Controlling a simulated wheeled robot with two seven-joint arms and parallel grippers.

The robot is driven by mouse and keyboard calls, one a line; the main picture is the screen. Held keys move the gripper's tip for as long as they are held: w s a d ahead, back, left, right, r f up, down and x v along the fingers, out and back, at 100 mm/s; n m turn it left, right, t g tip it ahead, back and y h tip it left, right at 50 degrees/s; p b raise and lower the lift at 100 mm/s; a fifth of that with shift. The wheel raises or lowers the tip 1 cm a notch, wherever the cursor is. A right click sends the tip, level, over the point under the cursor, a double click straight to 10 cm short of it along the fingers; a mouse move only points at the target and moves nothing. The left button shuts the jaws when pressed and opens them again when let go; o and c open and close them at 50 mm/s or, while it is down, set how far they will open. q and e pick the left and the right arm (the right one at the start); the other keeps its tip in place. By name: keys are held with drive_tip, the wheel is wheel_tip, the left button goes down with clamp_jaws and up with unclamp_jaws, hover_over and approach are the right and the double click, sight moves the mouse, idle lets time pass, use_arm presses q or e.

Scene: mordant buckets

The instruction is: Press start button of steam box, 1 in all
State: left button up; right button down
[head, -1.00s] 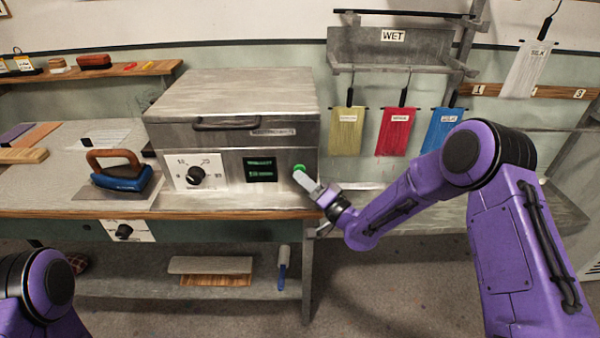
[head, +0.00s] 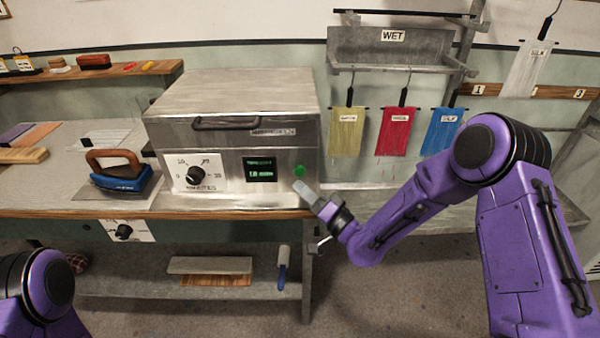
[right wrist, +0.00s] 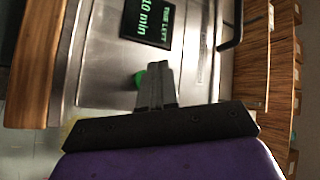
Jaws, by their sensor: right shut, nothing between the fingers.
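The steam box (head: 235,100) is a grey metal case on the bench, with its lid closed. Its round green start button (head: 300,170) is on the front panel at the right; it also shows partly hidden beside my fingers in the right wrist view (right wrist: 138,80). The display (head: 260,170) is lit green, and in the right wrist view the display (right wrist: 151,22) reads "TIME LEFT 10 min". My right gripper (head: 302,188) is shut and empty, its fingertips just below and in front of the button, seemingly apart from it. My left gripper is out of view.
A dial (head: 196,174) is left of the display. A blue iron (head: 122,177) stands on the bench to the left. Yellow, red and blue cloths (head: 393,131) hang right of the box under a rack marked WET (head: 392,36).

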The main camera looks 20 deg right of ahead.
drive_tip(key=shift+s+a, duration=0.2)
drive_tip(key=shift+s, duration=0.45)
drive_tip(key=shift+s+a, duration=0.15)
drive_tip(key=shift+s, duration=0.45)
drive_tip(key=s+d+f+g+h, duration=0.2)
drive_tip(key=s+f+g+h, duration=0.15)
drive_tip(key=f, duration=0.35)
drive_tip(key=s+d+f+m+g+h, duration=0.1)
drive_tip(key=s+d+f+g+h, duration=0.15)
drive_tip(key=s+f, duration=0.35)
drive_tip(key=s+d+f+g+h, duration=0.2)
drive_tip(key=s+d+f+h, duration=0.1)
drive_tip(key=f, duration=0.5)
drive_tip(key=s+d+f+g+h, duration=0.1)
drive_tip(key=s+d+f+g, duration=0.1)
drive_tip(key=s, duration=0.5)
drive_tip(key=s+d+f+g+h, duration=0.1)
drive_tip(key=s+f+g, duration=0.1)
drive_tip(key=s+f, duration=0.2)
drive_tip(key=s+d+f+g+h, duration=0.2)
drive_tip(key=s+f+g, duration=0.1)
drive_tip(key=s, duration=0.8)
drive_tip(key=shift+d, duration=0.3)
